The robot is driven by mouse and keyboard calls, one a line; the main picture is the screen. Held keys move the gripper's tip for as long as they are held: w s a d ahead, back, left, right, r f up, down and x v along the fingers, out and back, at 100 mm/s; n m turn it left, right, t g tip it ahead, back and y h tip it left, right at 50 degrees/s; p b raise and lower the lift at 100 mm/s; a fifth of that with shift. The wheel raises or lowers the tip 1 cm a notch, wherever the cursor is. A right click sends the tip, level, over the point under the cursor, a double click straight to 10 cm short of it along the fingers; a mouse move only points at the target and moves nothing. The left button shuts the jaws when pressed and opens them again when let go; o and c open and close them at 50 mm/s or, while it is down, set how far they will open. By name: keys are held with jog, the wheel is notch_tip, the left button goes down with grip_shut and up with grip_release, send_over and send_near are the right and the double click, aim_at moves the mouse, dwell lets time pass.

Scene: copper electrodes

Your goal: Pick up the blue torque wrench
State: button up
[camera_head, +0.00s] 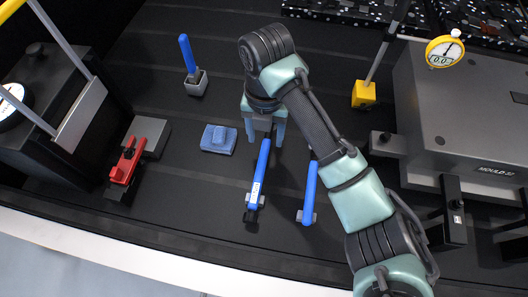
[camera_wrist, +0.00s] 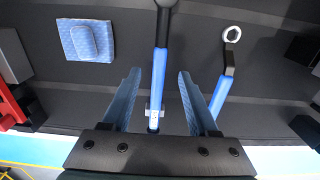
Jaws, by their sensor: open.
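The blue torque wrench, with a white label on its handle, lies lengthwise on the dark bench in the head view (camera_head: 261,168). In the wrist view the wrench (camera_wrist: 160,85) runs up the middle, its round black head at the top edge. A small grey holder (camera_wrist: 148,110) sits at its handle. My gripper (camera_head: 264,136) is open and empty over the upper part of the wrench. In the wrist view its two fingers (camera_wrist: 157,76) stand on either side of the handle, apart from it. The height of the fingertips above the bench is hard to tell.
A second blue-handled wrench with a ring end (camera_wrist: 231,38) lies close to the right, also in the head view (camera_head: 310,190). A blue block (camera_head: 218,139) lies left. Further left are a red clamp (camera_head: 126,160) and an upright blue-handled tool (camera_head: 188,52). A grey mould (camera_head: 465,120) stands right.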

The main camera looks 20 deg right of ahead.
aim_at(266, 146)
notch_tip(266, 146, down, 5)
jog(key=shift+w+r+p, duration=0.15)
jog(key=shift+r+p, duration=0.05)
jog(key=shift+p, duration=0.2)
jog(key=shift+d, duration=0.1)
jog(key=shift+c, duration=0.2)
grip_shut()
jog(key=shift+r, duration=0.1)
dwell(0.8)
